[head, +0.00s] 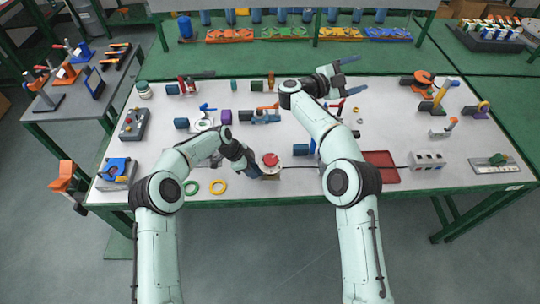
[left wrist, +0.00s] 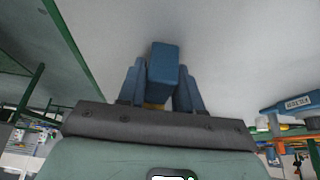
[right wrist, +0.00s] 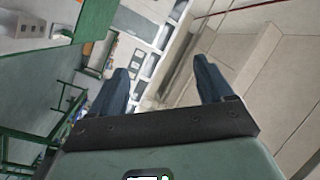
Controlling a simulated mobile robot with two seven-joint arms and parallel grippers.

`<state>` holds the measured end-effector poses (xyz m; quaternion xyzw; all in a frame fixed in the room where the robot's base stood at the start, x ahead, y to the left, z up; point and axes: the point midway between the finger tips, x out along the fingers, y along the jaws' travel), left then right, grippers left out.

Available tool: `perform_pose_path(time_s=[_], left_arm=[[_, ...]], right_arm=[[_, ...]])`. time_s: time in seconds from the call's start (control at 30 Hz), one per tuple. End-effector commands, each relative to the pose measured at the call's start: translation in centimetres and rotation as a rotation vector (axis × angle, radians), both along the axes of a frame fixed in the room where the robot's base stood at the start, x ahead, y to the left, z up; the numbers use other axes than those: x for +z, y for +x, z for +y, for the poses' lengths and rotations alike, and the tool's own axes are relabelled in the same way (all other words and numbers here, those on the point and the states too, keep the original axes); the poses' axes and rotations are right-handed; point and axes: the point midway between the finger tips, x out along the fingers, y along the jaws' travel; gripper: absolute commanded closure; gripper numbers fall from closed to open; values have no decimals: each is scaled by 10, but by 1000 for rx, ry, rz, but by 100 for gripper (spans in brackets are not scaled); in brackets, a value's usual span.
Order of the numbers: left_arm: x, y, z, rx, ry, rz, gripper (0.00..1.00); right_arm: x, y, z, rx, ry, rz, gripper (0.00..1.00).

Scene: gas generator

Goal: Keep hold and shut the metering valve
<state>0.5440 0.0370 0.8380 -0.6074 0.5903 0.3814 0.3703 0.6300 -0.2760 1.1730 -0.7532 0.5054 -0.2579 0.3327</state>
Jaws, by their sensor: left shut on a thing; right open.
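My left gripper (head: 256,172) is low over the front of the white table, beside a round red-topped piece (head: 270,160). In the left wrist view, the left gripper (left wrist: 160,85) is shut on a blue block (left wrist: 163,65), with a bit of yellow below it. I cannot tell whether this block is part of the metering valve; no piece is clearly marked as that valve. A blue-handled fitting (head: 206,108) stands on the table beyond my left forearm. My right gripper (head: 340,76) is raised over the table's back edge; in the right wrist view it (right wrist: 165,80) is open and empty.
A green ring (head: 191,187) and a yellow ring (head: 218,187) lie at the table's front edge. A red tray (head: 381,167) and a grey box (head: 427,161) are right of my right arm. Several small fittings stand farther back. The table's right middle has bare room.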

Motion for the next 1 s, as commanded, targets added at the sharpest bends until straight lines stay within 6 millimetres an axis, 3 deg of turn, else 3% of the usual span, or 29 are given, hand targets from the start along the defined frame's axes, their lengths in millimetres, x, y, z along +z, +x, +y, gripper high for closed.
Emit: perform_pose_path(time_s=[0.17,0.3,0.43,0.6,0.7,0.83,1.0], left_arm=[[2,1,-1,0,-2,-3,100],[2,1,-1,0,-2,-3,100],[2,1,-1,0,-2,-3,100],[2,1,-1,0,-2,-3,100],[2,1,-1,0,-2,-3,100],[2,1,-1,0,-2,-3,100],[2,1,-1,0,-2,-3,100]], right_arm=[[-62,-12,31,-17,355,241,20],[-105,-26,75,32,628,448,20],[-133,-42,129,127,871,640,20],[-146,-64,195,280,1125,842,20],[-146,-74,222,357,1221,919,20],[-145,-81,242,417,1291,975,20],[-153,-83,247,435,1311,993,20]])
